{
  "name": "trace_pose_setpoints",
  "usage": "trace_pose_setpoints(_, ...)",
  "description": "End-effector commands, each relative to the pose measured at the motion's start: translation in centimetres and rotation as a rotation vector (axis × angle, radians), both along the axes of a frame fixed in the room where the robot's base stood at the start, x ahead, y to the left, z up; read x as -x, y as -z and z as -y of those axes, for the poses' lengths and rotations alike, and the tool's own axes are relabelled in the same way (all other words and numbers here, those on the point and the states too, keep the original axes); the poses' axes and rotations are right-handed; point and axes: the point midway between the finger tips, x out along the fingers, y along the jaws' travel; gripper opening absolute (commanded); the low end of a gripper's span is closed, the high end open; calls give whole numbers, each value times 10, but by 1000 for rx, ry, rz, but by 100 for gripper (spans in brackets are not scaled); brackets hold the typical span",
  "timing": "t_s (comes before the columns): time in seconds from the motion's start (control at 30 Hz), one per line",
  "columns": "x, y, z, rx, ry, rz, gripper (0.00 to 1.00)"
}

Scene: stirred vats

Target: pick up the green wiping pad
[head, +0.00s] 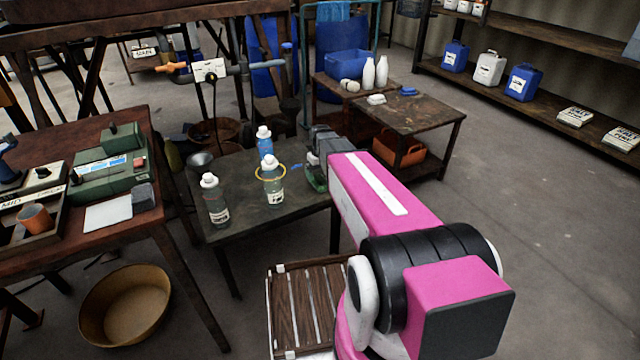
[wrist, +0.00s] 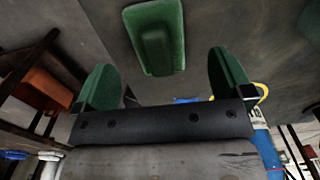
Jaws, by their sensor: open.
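The green wiping pad (wrist: 156,38) lies on the dark table top in the wrist view. It is a rounded block with a raised middle, at the upper centre. My gripper (wrist: 162,64) is open, with one green finger to the left of the pad and one to the right. The pad lies a little ahead of the fingers, apart from both, and nothing is between them. In the head view my gripper (head: 318,164) is over the right part of the small dark table (head: 245,215). A bit of green shows there, but I cannot tell pad from finger.
Several bottles stand left of my gripper: a blue one (head: 265,143), one with a yellow ring (head: 273,183) and a clear one (head: 214,200). A brown workbench (head: 180,255) is at left. Another low table (head: 425,118) is behind, with an orange crate (head: 400,150) under it.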

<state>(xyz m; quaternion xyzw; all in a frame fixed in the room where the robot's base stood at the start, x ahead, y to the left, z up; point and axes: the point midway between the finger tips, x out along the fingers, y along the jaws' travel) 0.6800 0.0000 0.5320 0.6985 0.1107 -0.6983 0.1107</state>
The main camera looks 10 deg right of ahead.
Motion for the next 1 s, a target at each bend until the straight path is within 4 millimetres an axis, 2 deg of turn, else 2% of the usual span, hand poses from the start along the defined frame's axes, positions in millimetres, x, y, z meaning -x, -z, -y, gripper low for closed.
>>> trace_pose_setpoints(0.3,-3,41,3,0,0,-2,98)
trace_pose_setpoints(0.57,-2,46,3,0,0,0,98)
trace_pose_setpoints(0.6,-2,46,3,0,0,0,95)
trace_pose_setpoints(0.77,-2,46,3,0,0,0,44)
trace_pose_setpoints(0.83,-2,46,3,0,0,0,43)
trace_pose_setpoints(0.87,-2,46,3,0,0,0,40)
trace_pose_setpoints(1.0,-2,46,3,0,0,0,39)
